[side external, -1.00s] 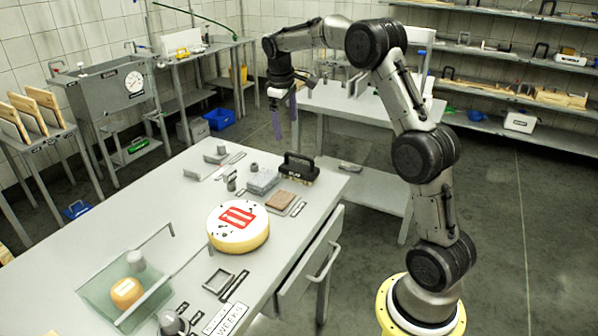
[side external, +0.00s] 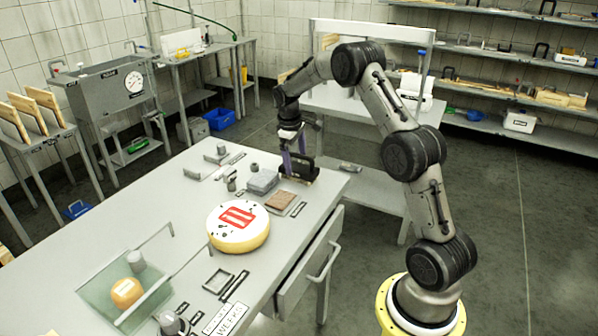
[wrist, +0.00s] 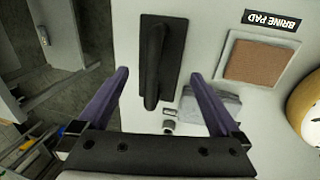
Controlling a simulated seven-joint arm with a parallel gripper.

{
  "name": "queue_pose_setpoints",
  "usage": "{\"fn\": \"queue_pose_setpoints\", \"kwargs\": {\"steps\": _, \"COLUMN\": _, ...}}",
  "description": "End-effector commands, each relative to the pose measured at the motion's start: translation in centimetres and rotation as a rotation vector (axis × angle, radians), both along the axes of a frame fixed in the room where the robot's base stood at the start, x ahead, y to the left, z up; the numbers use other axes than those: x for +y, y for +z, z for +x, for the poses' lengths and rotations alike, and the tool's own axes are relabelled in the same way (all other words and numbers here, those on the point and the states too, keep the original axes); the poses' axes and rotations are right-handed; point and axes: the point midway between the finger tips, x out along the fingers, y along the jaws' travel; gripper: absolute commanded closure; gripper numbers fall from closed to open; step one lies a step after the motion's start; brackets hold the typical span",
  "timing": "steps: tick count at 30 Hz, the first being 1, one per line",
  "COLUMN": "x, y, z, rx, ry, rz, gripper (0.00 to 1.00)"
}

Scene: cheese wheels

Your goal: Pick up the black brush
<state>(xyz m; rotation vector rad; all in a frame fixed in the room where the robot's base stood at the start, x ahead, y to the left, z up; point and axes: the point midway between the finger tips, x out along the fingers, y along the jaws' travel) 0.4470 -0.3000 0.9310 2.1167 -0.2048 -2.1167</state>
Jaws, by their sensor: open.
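The black brush (wrist: 170,62) has a long block body and a raised handle. In the wrist view it lies between the two purple fingers of my gripper (wrist: 157,88), in the upper middle. In the side view the brush (side external: 303,172) stands near the table's far right edge, partly hidden behind the fingers. My gripper (side external: 292,163) is open, pointing down, directly over or around the brush. I cannot tell whether the fingers touch it.
A brown brine pad (wrist: 257,62) and a grey block (side external: 263,181) lie close to the brush. The cheese wheel (side external: 238,226) with a red mark sits nearer the camera. The table (side external: 155,205) has bare room at its left.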

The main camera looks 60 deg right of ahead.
Motion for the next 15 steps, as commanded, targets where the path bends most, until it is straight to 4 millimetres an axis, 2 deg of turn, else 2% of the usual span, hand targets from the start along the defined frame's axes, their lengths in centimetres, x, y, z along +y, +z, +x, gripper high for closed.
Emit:
{"fn": "queue_pose_setpoints", "kwargs": {"steps": 1, "x": -0.2, "y": -1.0, "z": 0.0, "rx": 0.004, "ry": -0.001, "rz": 0.002, "gripper": 0.00}}
{"fn": "queue_pose_setpoints", "kwargs": {"steps": 6, "x": -0.6, "y": -2.8, "z": 0.0, "rx": 0.002, "ry": 0.000, "rz": 0.001, "gripper": 0.00}}
{"fn": "queue_pose_setpoints", "kwargs": {"steps": 15, "x": -0.7, "y": -3.1, "z": 0.1, "rx": -0.001, "ry": 0.000, "rz": 0.000, "gripper": 0.00}}
